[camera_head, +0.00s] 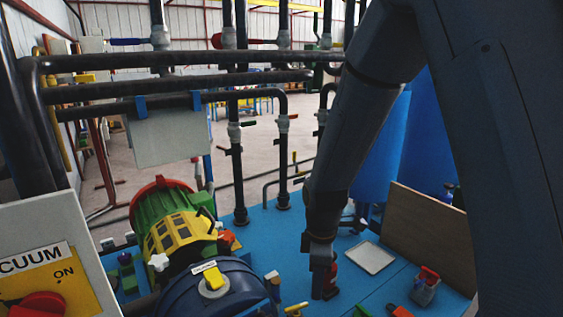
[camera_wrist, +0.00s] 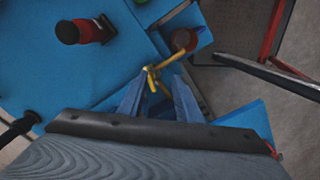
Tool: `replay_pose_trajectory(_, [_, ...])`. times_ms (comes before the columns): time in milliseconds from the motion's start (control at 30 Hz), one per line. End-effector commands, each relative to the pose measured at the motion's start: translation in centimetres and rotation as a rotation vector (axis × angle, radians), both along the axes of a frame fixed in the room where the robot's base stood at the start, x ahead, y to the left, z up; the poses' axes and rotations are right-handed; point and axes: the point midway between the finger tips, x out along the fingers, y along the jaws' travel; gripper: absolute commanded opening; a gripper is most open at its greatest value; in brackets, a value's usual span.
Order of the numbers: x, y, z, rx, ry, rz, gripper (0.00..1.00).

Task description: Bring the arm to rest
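My arm (camera_head: 350,120) hangs down from the upper right in the head view, over the blue bench. My gripper (camera_head: 323,280) points down at its lower end, close beside a small red and black object (camera_head: 333,270). I cannot tell whether they touch. In the wrist view, a grey body with a dark bar (camera_wrist: 150,130) fills the bottom. Two blue struts and a yellow handle (camera_wrist: 152,78) show just beyond it.
The blue bench (camera_head: 285,235) carries a green, yellow and red motor (camera_head: 170,220), a dark blue lidded vessel (camera_head: 215,295) and a white tray (camera_head: 370,257). A brown board (camera_head: 430,235) stands right. Dark pipes (camera_head: 180,60) cross behind. A vacuum switch panel (camera_head: 50,270) is front left.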

Motion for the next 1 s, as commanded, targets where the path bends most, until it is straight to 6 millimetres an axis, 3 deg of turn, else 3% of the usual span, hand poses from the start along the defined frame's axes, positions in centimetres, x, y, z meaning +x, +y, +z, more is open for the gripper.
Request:
replay_pose_trajectory(200, [-4.7,-5.2,4.3,0.013,-0.016,-0.596,0.31])
replay_pose_trajectory(500, [-10.9,-9.5,7.3,0.035,-0.027,-1.266,0.31])
replay_pose_trajectory(700, [-12.4,-10.3,7.6,0.04,-0.027,-1.423,0.31])
replay_pose_trajectory(1000, [-12.4,-10.3,7.6,0.04,-0.027,-1.43,0.31])
